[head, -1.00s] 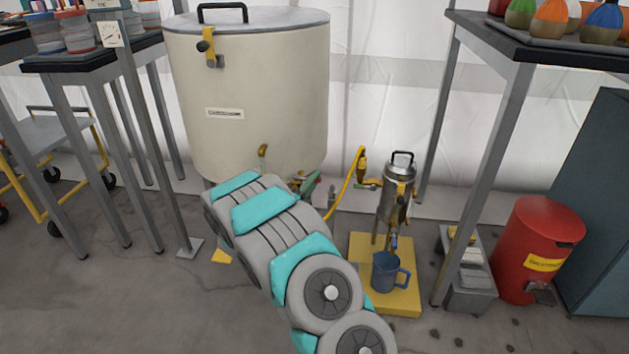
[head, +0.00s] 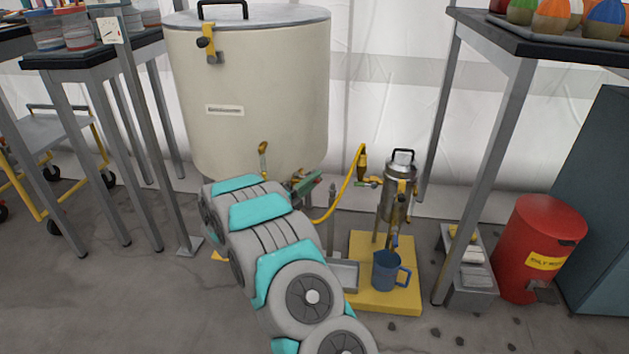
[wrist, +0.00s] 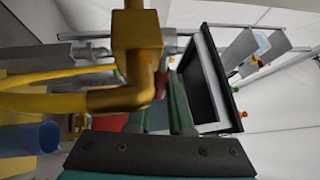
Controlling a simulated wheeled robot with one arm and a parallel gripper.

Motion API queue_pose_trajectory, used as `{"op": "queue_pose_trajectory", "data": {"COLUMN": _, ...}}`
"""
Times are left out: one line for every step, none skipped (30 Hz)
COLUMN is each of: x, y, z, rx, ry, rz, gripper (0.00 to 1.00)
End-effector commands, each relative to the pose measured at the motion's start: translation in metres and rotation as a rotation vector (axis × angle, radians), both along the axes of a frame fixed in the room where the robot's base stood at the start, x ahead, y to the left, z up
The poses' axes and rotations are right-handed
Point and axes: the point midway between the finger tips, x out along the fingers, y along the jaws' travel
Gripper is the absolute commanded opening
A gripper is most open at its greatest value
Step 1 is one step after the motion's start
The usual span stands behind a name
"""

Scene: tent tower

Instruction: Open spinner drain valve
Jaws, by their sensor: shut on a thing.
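The large cream drum (head: 262,90) stands at the back with a label and a lid latch. A brass fitting (head: 263,150) sits low on its front. My arm reaches to its lower right side, where my green gripper (head: 307,186) is partly hidden behind my arm. In the wrist view my green gripper fingers (wrist: 163,112) are closed around a small red handle (wrist: 160,86), beside a yellow elbow pipe (wrist: 140,75). The pipe covers part of the handle, so its exact angle cannot be told. A small steel vessel (head: 397,205) stands to the right above a blue mug (head: 385,271).
A yellow hose (head: 346,197) curves between my gripper and the steel vessel. The vessel and mug stand on a yellow base (head: 400,300), next to a grey tray (head: 345,273). Table legs flank the area. A red bin (head: 538,245) stands at the right.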

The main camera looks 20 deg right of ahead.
Motion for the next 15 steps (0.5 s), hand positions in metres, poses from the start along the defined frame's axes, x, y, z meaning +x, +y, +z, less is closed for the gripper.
{"op": "queue_pose_trajectory", "data": {"x": 0.0006, "y": 0.002, "z": -0.0013, "rx": 0.001, "ry": 0.001, "rz": -0.007, "gripper": 0.0}}
{"op": "queue_pose_trajectory", "data": {"x": 0.0001, "y": 0.002, "z": -0.0011, "rx": 0.001, "ry": 0.001, "rz": -0.012, "gripper": 0.0}}
{"op": "queue_pose_trajectory", "data": {"x": -0.0003, "y": 0.0019, "z": -0.0009, "rx": 0.001, "ry": 0.002, "rz": -0.018, "gripper": 0.0}}
{"op": "queue_pose_trajectory", "data": {"x": -0.0005, "y": 0.0017, "z": -0.0008, "rx": 0.0, "ry": 0.002, "rz": -0.02, "gripper": 0.0}}
{"op": "queue_pose_trajectory", "data": {"x": -0.0008, "y": 0.0015, "z": -0.0007, "rx": -0.001, "ry": 0.003, "rz": -0.021, "gripper": 0.0}}
{"op": "queue_pose_trajectory", "data": {"x": -0.0009, "y": 0.0015, "z": -0.0007, "rx": 0.0, "ry": 0.003, "rz": -0.022, "gripper": 0.0}}
{"op": "queue_pose_trajectory", "data": {"x": -0.001, "y": 0.0014, "z": -0.0005, "rx": -0.001, "ry": 0.004, "rz": -0.022, "gripper": 0.0}}
{"op": "queue_pose_trajectory", "data": {"x": -0.001, "y": 0.0014, "z": -0.0006, "rx": 0.0, "ry": 0.004, "rz": -0.022, "gripper": 0.0}}
{"op": "queue_pose_trajectory", "data": {"x": -0.001, "y": 0.0014, "z": -0.0006, "rx": 0.0, "ry": 0.004, "rz": -0.022, "gripper": 0.0}}
{"op": "queue_pose_trajectory", "data": {"x": -0.0011, "y": 0.0013, "z": -0.0006, "rx": 0.0, "ry": 0.004, "rz": -0.022, "gripper": 0.0}}
{"op": "queue_pose_trajectory", "data": {"x": -0.0011, "y": 0.0013, "z": -0.0006, "rx": 0.001, "ry": 0.003, "rz": -0.022, "gripper": 0.0}}
{"op": "queue_pose_trajectory", "data": {"x": -0.0011, "y": 0.0013, "z": -0.0006, "rx": 0.001, "ry": 0.003, "rz": -0.022, "gripper": 0.0}}
{"op": "queue_pose_trajectory", "data": {"x": -0.0011, "y": 0.0013, "z": -0.0006, "rx": 0.001, "ry": 0.003, "rz": -0.022, "gripper": 0.22}}
{"op": "queue_pose_trajectory", "data": {"x": -0.0011, "y": 0.0013, "z": -0.0006, "rx": 0.001, "ry": 0.003, "rz": -0.022, "gripper": 0.25}}
{"op": "queue_pose_trajectory", "data": {"x": -0.0011, "y": 0.0012, "z": -0.0005, "rx": 0.001, "ry": 0.003, "rz": -0.022, "gripper": 0.3}}
